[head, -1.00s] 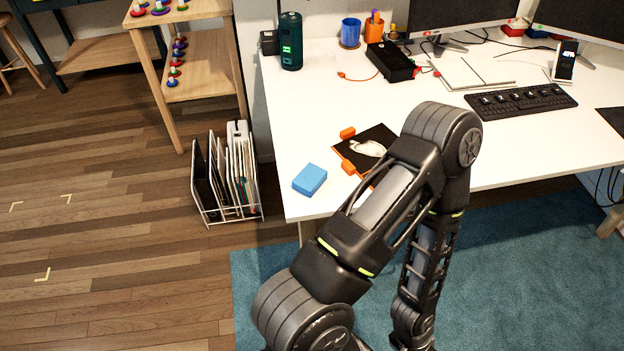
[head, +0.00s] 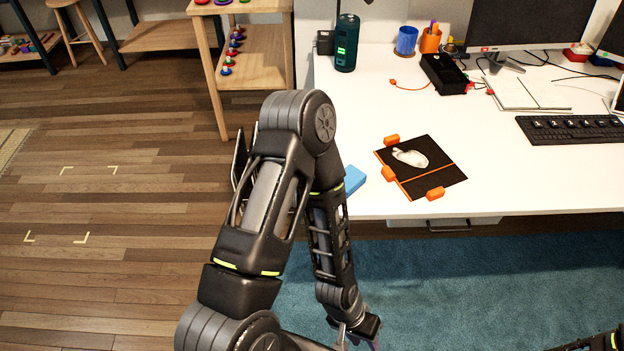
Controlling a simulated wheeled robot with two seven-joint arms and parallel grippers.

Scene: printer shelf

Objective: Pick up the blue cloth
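The blue cloth (head: 355,179) looks like a small folded block on the left front corner of the white desk. My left arm hides part of it. My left gripper (head: 360,342) hangs low at the bottom edge, over the blue rug and below the desk front, apart from the cloth. Its fingers are dark and cut off by the picture edge, so I cannot tell whether it is open. Only a dark piece of my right arm shows at the bottom right corner; its gripper is out of view.
The white desk (head: 480,195) holds a black board (head: 435,178) with orange clips right of the cloth. A dark cylinder (head: 346,45), cups and a keyboard (head: 570,129) stand farther back. A wooden shelf (head: 254,75) is left of the desk. The floor at left is clear.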

